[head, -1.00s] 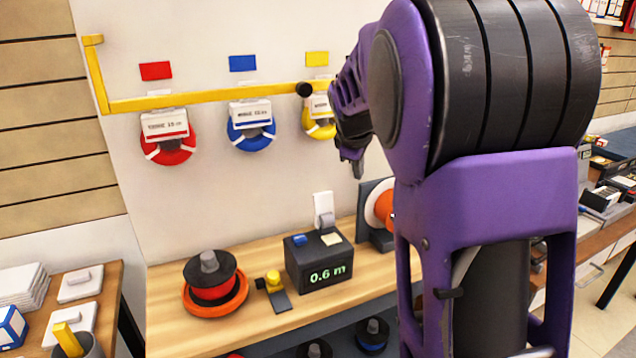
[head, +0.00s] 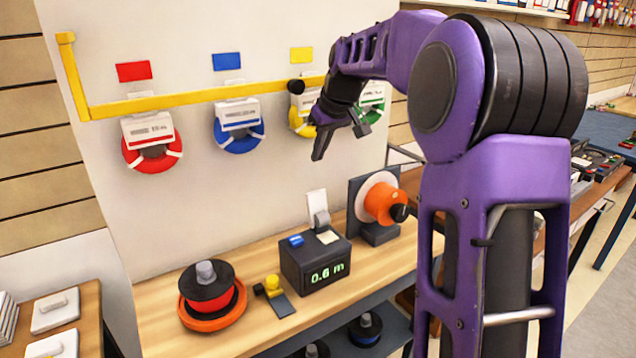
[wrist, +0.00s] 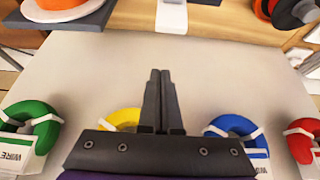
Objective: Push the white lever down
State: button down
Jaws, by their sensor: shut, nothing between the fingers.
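A white upright piece (head: 316,203) stands at the back of the dark meter box (head: 302,270), beside a grey rounded part. It looks like the white lever, though I cannot be sure. It points up. A white strip beside the box also shows at the top of the wrist view (wrist: 171,16). My gripper (head: 319,152) is in front of the wall panel, above the box and apart from it. In the wrist view its two dark fingers (wrist: 160,76) are together with nothing between them.
The wooden bench (head: 240,325) also holds a red spool (head: 210,292), a small yellow-topped tool (head: 273,290) and an orange spool (head: 383,203). A yellow rail (head: 190,98) with several wire coils runs along the wall. The space above the box is free.

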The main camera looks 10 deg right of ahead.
aim_at(317, 208)
jog(key=shift+f, duration=0.15)
notch_tip(317, 208, down, 8)
jog(key=b, duration=0.1)
jog(key=shift+w, duration=0.25)
dwell(0.5)
dwell(0.5)
